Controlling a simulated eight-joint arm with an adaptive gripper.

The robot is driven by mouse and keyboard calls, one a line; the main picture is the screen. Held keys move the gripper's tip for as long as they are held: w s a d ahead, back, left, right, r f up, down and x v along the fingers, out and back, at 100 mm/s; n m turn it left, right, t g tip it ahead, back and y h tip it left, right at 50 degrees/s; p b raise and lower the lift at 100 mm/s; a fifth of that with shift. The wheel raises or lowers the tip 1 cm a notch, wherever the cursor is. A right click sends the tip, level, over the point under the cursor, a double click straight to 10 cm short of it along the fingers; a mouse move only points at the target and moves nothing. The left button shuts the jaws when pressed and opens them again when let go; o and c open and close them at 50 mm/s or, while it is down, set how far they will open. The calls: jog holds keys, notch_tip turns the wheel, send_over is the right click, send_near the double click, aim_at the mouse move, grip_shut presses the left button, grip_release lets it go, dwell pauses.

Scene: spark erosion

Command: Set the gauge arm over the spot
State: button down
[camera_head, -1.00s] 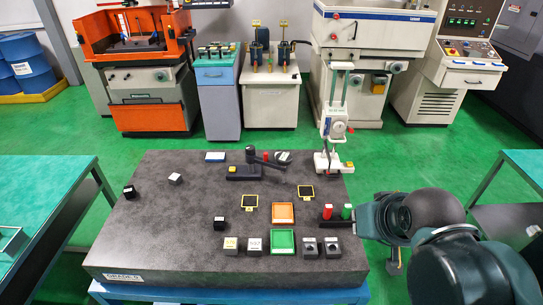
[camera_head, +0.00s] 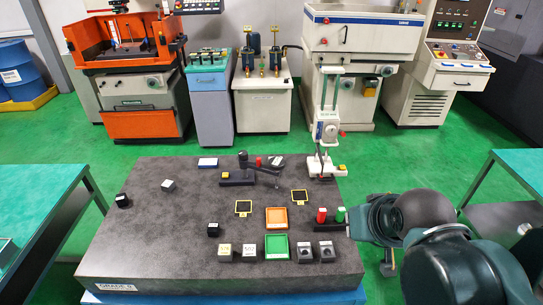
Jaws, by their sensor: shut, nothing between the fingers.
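A gauge stand with a dark base and yellow button (camera_head: 226,176) stands at the back middle of the dark stone plate (camera_head: 150,225). Its black upright with a round knob (camera_head: 243,158) carries a thin dark gauge arm (camera_head: 265,169), which reaches right and slightly toward the front. Two black squares with yellow frames lie in front: one at left (camera_head: 243,208), one at right (camera_head: 299,197). I cannot tell which mark is the spot. My gripper (camera_head: 388,266) shows only in small part below my wrist, beyond the plate's right edge; it is shut and empty, apart from the gauge stand.
An orange tray (camera_head: 277,229) and a green tray (camera_head: 277,258) lie front right. Red (camera_head: 321,215) and green (camera_head: 340,214) pieces stand near the right edge. Several small blocks lie around. A tall white stand (camera_head: 325,130) rises at the back right. The plate's left middle is clear.

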jog(key=w+a+r+m+g+p, duration=0.1)
jog(key=w+a+r+p, duration=0.3)
jog(key=w, duration=0.6)
jog(key=w+a+r+g+p, duration=0.1)
jog(key=w+r, duration=0.4)
jog(key=w, duration=0.4)
jog(key=w+a+f+p, duration=0.1)
jog(key=w+a, duration=0.2)
jog(key=w, duration=0.4)
jog(key=w+a+f+m+g+p, duration=0.1)
jog(key=w+a+p, duration=0.1)
jog(key=w, duration=0.5)
jog(key=w+a+f+m+h+p, duration=0.1)
jog(key=w+a+f, duration=0.1)
jog(key=w+a, duration=0.3)
jog(key=shift+w+p, duration=0.3)
jog(key=shift+w, duration=0.65)
jog(key=shift+a+f, duration=0.1)
jog(key=shift+f, duration=0.1)
notch_tip(320, 180, down, 9)
jog(key=p, duration=0.1)
jog(key=shift+s, duration=0.3)
